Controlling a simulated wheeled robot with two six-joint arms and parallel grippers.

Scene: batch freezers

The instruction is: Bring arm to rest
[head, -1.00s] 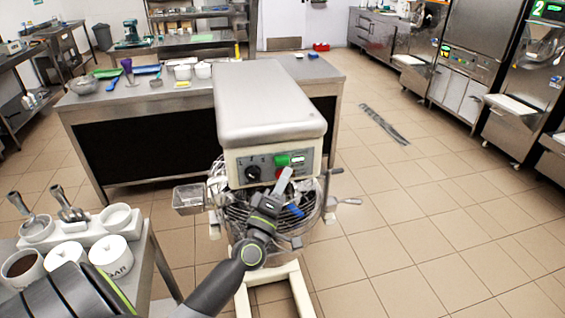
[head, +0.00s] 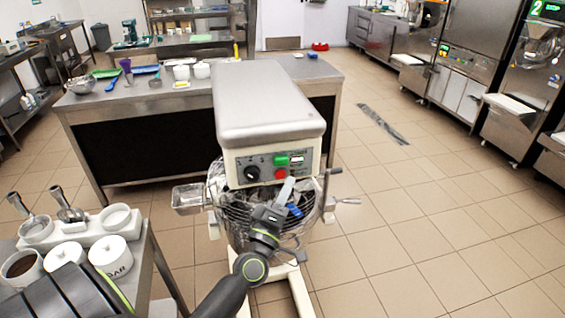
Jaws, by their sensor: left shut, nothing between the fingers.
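My left arm reaches in from the lower left toward the planetary mixer (head: 268,108) in the middle of the head view. My left gripper (head: 287,192) is shut and empty. Its fingertips are in front of the mixer's control panel (head: 300,163), just below the red and green buttons; I cannot tell whether they touch. The red button (head: 280,173) and the green button (head: 281,159) both show uncovered. The wire bowl guard (head: 230,200) is partly hidden behind my gripper and forearm. My right gripper is not in the view.
A small side table (head: 148,262) at lower left holds white containers (head: 110,254) and portafilters, close to my left arm. A steel counter (head: 190,102) with bowls and utensils stands behind the mixer. Batch freezers (head: 528,85) line the right. The tiled floor (head: 430,215) there is clear.

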